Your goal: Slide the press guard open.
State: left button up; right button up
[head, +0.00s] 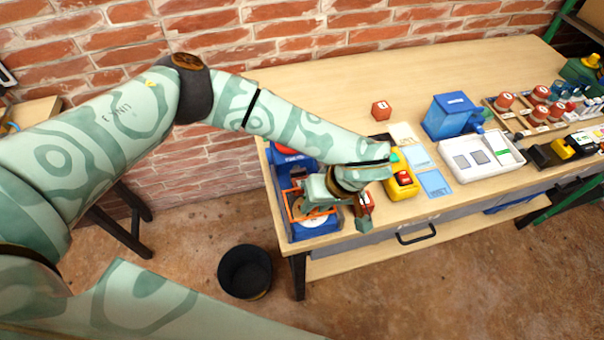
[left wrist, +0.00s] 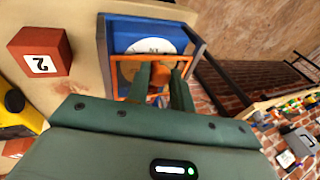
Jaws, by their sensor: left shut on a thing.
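The press (head: 287,153) is a blue unit with a red part at the left end of the bench, partly hidden by my left arm. Its guard is an orange frame (head: 293,210) in front of a white disc (head: 314,221). In the left wrist view the orange guard (left wrist: 122,68) stands across the blue bay, with the white disc (left wrist: 150,46) behind it. My left gripper (head: 316,190) is at the guard; in the left wrist view its two fingers (left wrist: 161,82) are closed on the guard's orange handle (left wrist: 160,73). My right gripper is out of view.
A red numbered block (left wrist: 40,52) stands beside the press. A yellow box with a red button (head: 402,187), blue cards (head: 434,183), a white tray (head: 462,169) and a blue machine (head: 447,118) stand farther right. A black bucket (head: 245,272) is on the floor below.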

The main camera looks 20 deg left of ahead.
pick_arm(q)
jog(key=shift+s+d, duration=0.4)
jog(key=shift+s, duration=0.25)
jog(key=o, duration=0.9)
jog(key=shift+c, duration=0.2)
jog(key=shift+s, duration=0.1)
